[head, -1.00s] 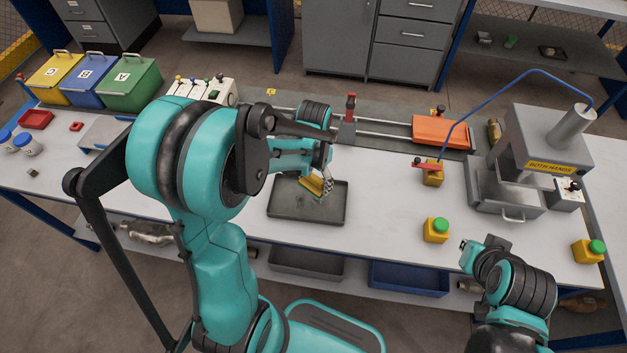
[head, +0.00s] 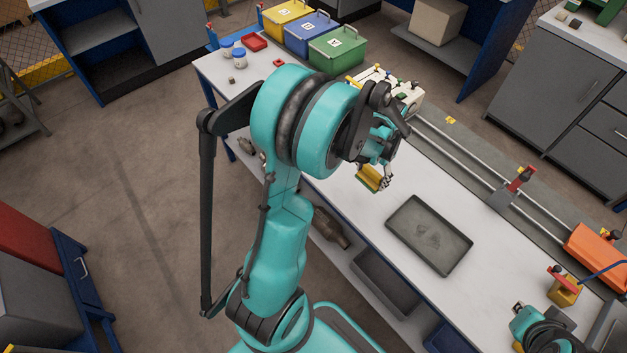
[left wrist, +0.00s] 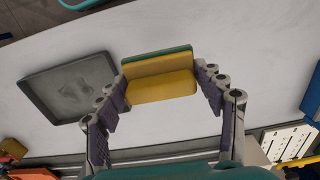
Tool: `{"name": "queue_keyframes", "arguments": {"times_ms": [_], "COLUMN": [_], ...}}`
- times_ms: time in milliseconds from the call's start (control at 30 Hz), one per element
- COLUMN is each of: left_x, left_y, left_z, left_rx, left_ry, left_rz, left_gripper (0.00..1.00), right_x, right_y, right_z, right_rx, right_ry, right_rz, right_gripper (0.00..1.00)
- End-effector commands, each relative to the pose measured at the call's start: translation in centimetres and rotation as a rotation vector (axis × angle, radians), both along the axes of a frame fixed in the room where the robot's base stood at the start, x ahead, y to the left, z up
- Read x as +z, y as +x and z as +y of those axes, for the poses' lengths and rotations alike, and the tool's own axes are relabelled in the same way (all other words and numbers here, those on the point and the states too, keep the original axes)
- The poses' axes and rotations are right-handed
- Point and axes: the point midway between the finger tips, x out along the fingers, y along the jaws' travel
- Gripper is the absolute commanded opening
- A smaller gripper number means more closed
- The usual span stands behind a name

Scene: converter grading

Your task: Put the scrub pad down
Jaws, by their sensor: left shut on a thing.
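The scrub pad (head: 372,177), yellow with a green face, is held by my left gripper (head: 384,176) above the white bench top. In the left wrist view the pad (left wrist: 160,88) sits between the two fingers of the gripper (left wrist: 160,92), which touch its ends. The pad is to the left of the dark tray in the head view, not over it. My right gripper (head: 517,326) is at the lower right, partly cut off by its own arm; its fingers are too small to read.
The dark grey tray (head: 405,211) lies empty on the bench, with a scuffed floor; it also shows in the left wrist view (left wrist: 40,82). A rail (head: 455,150) runs along the back. Yellow, blue and green lidded bins (head: 338,52) stand at the far end. White bench is clear around the pad.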

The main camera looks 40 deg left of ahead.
Motion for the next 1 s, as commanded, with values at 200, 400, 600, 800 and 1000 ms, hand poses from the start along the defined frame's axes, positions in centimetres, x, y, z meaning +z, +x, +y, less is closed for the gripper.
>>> {"name": "queue_keyframes", "arguments": {"times_ms": [200, 400, 600, 800, 1000], "left_x": [-2.5, -5.3, -6.8, -8.1, -11.0], "left_y": [-0.7, -1.8, -2.4, -2.5, -2.5], "left_z": [3.8, 8.4, 11.0, 11.4, 11.3], "left_rx": [0.01, 0.01, 0.006, 0.003, 0.003], "left_ry": [0.0, 0.0, 0.0, 0.0, 0.0], "left_rz": [0.0, 0.0, 0.0, 0.0, 0.0], "left_gripper": [0.32, 0.32, 0.32, 0.32, 0.32], "right_x": [-1.1, -2.3, -2.8, -3.3, -4.3], "right_y": [0.0, 0.0, 0.0, 0.0, 0.0], "right_z": [0.0, 0.0, 0.0, 0.0, 0.0], "right_rx": [0.0, 0.0, 0.0, 0.0, 0.0], "right_ry": [0.0, 0.0, 0.0, 0.0, 0.0], "right_rz": [0.0, 0.0, 0.0, 0.0, 0.0], "right_gripper": [0.0, 0.0, 0.0, 0.0, 0.0]}}
